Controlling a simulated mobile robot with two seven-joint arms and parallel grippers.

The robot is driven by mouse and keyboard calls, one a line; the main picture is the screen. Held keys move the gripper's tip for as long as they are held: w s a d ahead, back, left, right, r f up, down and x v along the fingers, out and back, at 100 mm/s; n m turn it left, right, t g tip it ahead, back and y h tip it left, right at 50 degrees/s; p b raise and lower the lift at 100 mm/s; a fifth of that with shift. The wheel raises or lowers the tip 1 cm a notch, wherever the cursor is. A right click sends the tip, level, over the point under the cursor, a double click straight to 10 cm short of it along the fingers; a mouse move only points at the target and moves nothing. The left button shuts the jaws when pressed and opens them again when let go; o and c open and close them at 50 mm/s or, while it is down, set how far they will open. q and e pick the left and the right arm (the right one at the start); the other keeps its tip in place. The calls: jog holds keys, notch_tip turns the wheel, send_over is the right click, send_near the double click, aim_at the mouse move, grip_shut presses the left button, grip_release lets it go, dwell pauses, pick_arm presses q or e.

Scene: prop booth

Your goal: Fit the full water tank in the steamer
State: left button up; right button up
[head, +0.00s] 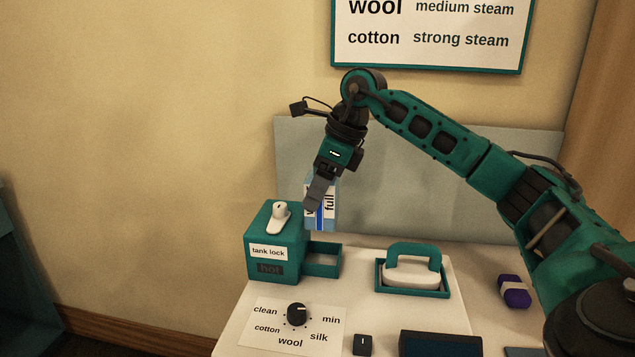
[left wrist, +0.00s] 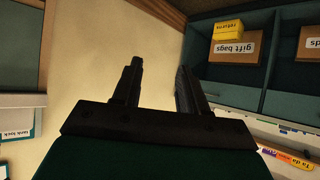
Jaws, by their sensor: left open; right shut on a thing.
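The water tank (head: 329,212), a light blue block labelled "full", is held upright by my right gripper (head: 317,197). The gripper is shut on it, and its fingers cover part of the tank. The tank is above and behind an open teal bay (head: 323,259) at the right side of the steamer (head: 263,240). I cannot tell how far the tank is above the bay. A white tank lock lever (head: 278,215) is on top of the steamer. My left gripper (left wrist: 158,82) is open and empty in the left wrist view, away from the steamer.
The table (head: 238,328) holds a dial (head: 297,314), an iron with a teal handle (head: 412,262) in a tray, a purple block (head: 513,291) and a small black switch (head: 362,344). A grey panel (head: 440,170) stands behind. The left wrist view shows shelves with a gift bags box (left wrist: 233,58).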

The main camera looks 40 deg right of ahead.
aim_at(317, 217)
jog(key=shift+f+b, duration=0.55)
notch_tip(317, 217, down, 4)
jog(key=b, duration=0.3)
jog(key=shift+r, duration=0.25)
jog(key=shift+f+b, duration=0.3)
jog(key=shift+b, duration=0.25)
jog(key=shift+f, duration=0.55)
pick_arm(q)
jog(key=shift+w+d+f+h, duration=0.15)
jog(key=shift+w+d+f, duration=0.15)
jog(key=shift+d+f, duration=0.25)
jog(key=shift+w+d+f+h, duration=0.15)
jog(key=shift+w+d+f, duration=0.15)
jog(key=shift+d+f, duration=0.2)
pick_arm(e)
jog(key=shift+f, duration=0.1)
pick_arm(q)
jog(key=shift+a, duration=0.1)
jog(key=shift+s+f, duration=0.2)
jog(key=shift+f, duration=0.05)
jog(key=shift+r, duration=0.25)
